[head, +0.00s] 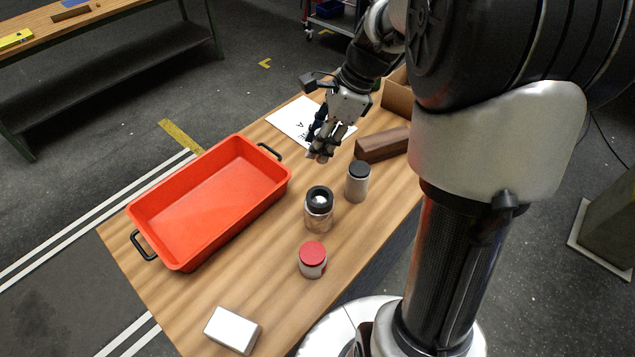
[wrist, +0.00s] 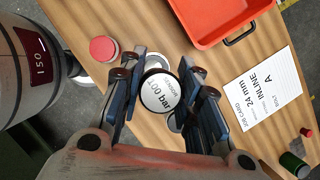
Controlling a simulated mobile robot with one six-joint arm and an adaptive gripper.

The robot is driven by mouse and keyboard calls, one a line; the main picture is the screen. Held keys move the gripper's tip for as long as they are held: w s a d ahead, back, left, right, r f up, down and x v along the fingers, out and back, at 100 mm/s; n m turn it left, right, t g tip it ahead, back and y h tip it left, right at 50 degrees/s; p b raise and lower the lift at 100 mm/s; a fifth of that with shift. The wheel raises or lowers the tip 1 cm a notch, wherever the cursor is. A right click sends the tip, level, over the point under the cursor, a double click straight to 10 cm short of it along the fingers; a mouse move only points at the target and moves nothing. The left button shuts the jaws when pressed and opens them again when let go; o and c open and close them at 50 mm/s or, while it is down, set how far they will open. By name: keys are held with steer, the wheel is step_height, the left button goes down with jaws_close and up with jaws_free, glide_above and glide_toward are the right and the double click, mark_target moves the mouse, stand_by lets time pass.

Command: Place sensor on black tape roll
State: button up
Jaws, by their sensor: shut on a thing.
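My gripper (head: 319,150) is above the table, behind the jars in the head view. In the head view the sensor is mostly hidden by the fingers. A black ring that looks like the black tape roll (head: 319,194) sits on top of a clear or metallic jar (head: 318,219), in front of my gripper and apart from it. I cannot make out the roll surely in the wrist view, where the fingers and sensor cover much.
A black-lidded grey jar (head: 357,184) stands close right of the roll. A red-lidded jar (head: 313,260) and a white box (head: 232,330) are nearer. An orange tray (head: 140,213) fills the left. A brown block (head: 383,145) and job card (head: 287,116) lie farther back.

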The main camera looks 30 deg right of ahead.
step_height(320, 180, down, 15)
steer(key=shift+r+b, duration=0.15)
steer(key=shift+b, duration=0.85)
steer(key=shift+w+f, duration=0.2)
steer(key=shift+f, duration=0.05)
steer(key=shift+s, duration=0.1)
steer(key=shift+f, duration=0.15)
steer(key=o, duration=1.1)
steer(key=shift+o, duration=0.2)
